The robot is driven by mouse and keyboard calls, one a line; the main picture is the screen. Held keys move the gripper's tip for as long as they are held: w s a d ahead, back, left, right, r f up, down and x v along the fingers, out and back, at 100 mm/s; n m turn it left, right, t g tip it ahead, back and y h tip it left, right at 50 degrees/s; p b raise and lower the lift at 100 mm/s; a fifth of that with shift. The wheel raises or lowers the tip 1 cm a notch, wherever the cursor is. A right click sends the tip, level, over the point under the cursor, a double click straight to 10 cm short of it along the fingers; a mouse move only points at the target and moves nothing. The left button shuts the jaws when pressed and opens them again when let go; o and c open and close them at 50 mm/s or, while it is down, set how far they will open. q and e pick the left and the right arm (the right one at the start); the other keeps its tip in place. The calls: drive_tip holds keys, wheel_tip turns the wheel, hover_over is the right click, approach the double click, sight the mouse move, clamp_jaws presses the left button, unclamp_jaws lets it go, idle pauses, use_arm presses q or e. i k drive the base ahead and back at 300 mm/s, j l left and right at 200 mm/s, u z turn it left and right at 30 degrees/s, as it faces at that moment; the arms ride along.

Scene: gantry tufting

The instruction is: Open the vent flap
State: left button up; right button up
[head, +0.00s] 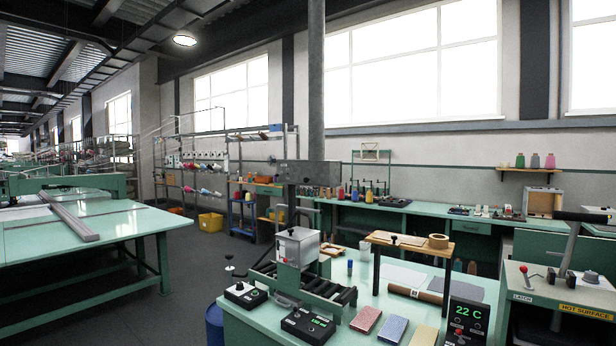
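I cannot make out for certain which part is the vent flap. A small metal box unit (297,246) with a dark knob on its lid and a red spot on its front stands at the roller bed (318,287) on the near green table (262,328). A grey metal plate (310,174) is held up behind the box on a dark post. A black display (464,318) reading 22 C stands at the table's front right. Neither of my grippers is in view.
Two black control boxes (308,325) stand in front of the rollers. Colored blocks (366,319) and a wooden stand (408,242) with a tape roll are on the table. A lever machine marked HOT SURFACE (586,312) is at right. The aisle floor (170,285) is clear.

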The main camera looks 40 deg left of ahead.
sight(305, 172)
drive_tip(key=j+u, duration=0.1)
drive_tip(key=j, duration=0.3)
drive_tip(key=i+j+u, duration=0.15)
drive_tip(key=j, duration=0.25)
drive_tip(key=j+u, duration=0.1)
drive_tip(key=j, duration=0.35)
drive_tip(key=i+j+u, duration=0.15)
drive_tip(key=j, duration=0.2)
